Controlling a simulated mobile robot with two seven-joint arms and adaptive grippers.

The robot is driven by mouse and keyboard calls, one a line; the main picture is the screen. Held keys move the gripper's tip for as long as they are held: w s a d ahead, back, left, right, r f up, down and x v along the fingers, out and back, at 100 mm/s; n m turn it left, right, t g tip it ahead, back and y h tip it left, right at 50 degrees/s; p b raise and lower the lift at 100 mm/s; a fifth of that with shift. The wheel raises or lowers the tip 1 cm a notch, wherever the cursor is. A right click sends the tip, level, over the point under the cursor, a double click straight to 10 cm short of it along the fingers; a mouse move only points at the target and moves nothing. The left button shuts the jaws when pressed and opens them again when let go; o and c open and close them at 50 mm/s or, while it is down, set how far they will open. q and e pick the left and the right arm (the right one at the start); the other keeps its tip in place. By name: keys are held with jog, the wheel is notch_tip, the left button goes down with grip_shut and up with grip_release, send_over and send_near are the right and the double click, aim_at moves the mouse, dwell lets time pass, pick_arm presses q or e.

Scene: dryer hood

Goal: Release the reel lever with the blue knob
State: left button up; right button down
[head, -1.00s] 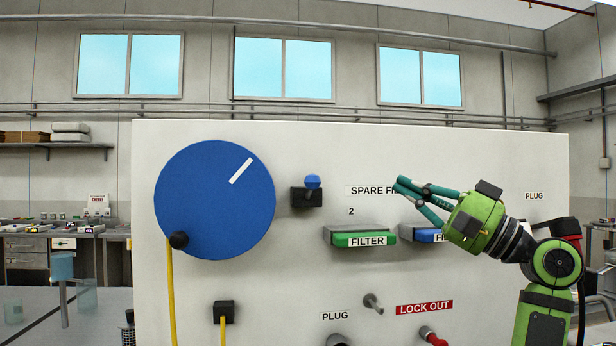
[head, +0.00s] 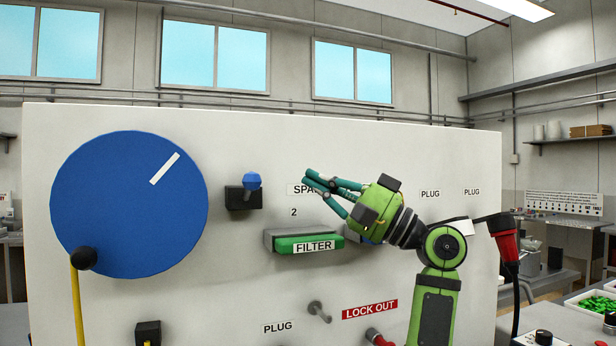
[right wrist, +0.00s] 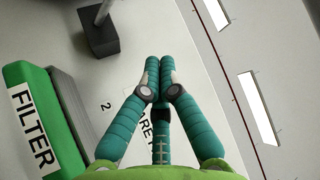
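The reel lever's blue knob (head: 252,181) sits on top of a small black block (head: 240,198) on the white panel, right of the large blue reel disc (head: 128,204). In the right wrist view the block (right wrist: 98,36) and part of a grey lever show at the top left; the knob is out of frame. My right gripper (head: 308,178) has teal fingers, points left and is right of the knob, apart from it. In the right wrist view its fingertips (right wrist: 158,66) meet with nothing between them. My left gripper is not in view.
A green FILTER handle (head: 310,244) sticks out below my right gripper, with a blue one partly hidden beside it. A grey peg (head: 319,311) and a red LOCK OUT label (head: 370,309) are lower. A yellow cable (head: 77,306) hangs from the disc's black knob (head: 83,258).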

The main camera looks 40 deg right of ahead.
aim_at(249, 188)
jog(key=r+p+x, duration=0.1)
jog(key=p+x, duration=0.3)
jog(key=x, duration=0.4)
jog(key=s+a+f, duration=0.1)
jog(key=s+a+f+p, duration=0.1)
jog(key=f, duration=0.1)
jog(key=shift+s+a, duration=0.1)
jog(key=shift+a, duration=0.25)
jog(key=shift+f, duration=0.1)
